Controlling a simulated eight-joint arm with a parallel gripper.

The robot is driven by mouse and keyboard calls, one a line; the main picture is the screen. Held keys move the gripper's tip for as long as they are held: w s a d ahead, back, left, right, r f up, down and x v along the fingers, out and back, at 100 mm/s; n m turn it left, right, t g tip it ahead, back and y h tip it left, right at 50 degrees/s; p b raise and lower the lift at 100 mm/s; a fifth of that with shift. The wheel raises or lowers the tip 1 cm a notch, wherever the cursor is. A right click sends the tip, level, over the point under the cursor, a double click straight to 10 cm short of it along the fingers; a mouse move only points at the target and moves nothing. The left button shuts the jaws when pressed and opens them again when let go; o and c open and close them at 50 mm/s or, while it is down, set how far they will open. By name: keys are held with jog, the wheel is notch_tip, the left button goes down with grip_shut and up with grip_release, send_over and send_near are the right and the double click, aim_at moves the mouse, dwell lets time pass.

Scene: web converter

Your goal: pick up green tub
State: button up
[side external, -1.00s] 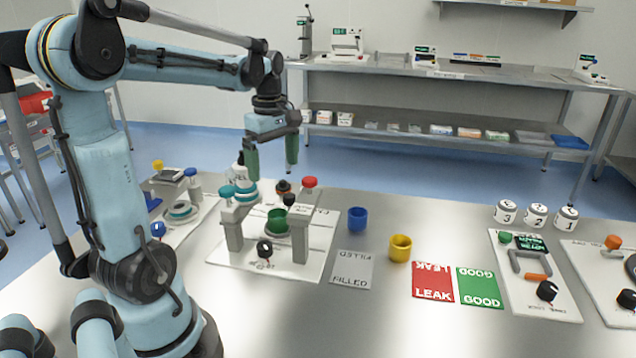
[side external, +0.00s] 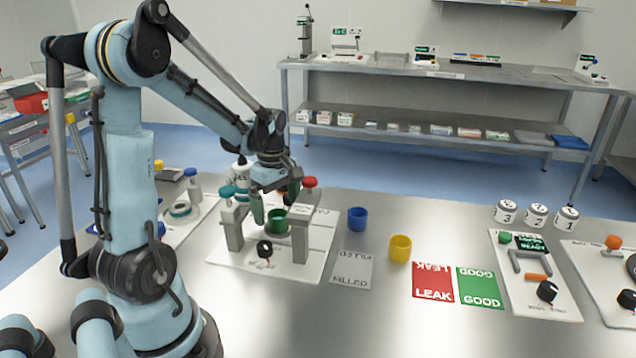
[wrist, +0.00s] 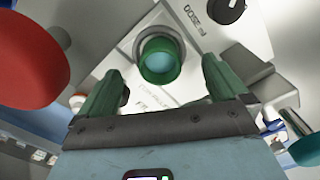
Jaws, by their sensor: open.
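The green tub (side external: 277,222) stands upright on the white station board, between two grey posts. In the wrist view the green tub (wrist: 160,58) shows its open top, ahead of and between the fingers. My gripper (side external: 275,207) has green fingers and is open, low over the station and close to the tub. In the wrist view my gripper (wrist: 160,85) has its two fingers wide apart, with nothing between their tips that I can see held. Whether the fingers reach beside the tub's walls is hard to tell.
Grey posts with a red knob (side external: 310,182) and a teal knob (side external: 227,191) flank the tub closely. A black dial (side external: 264,249) sits in front. A blue tub (side external: 357,219) and a yellow tub (side external: 400,248) stand to the right, near the FILLED card (side external: 352,270).

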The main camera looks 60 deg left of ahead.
jog(key=shift+f, duration=0.6)
jog(key=c, duration=1.5)
jog(key=shift+r, duration=3)
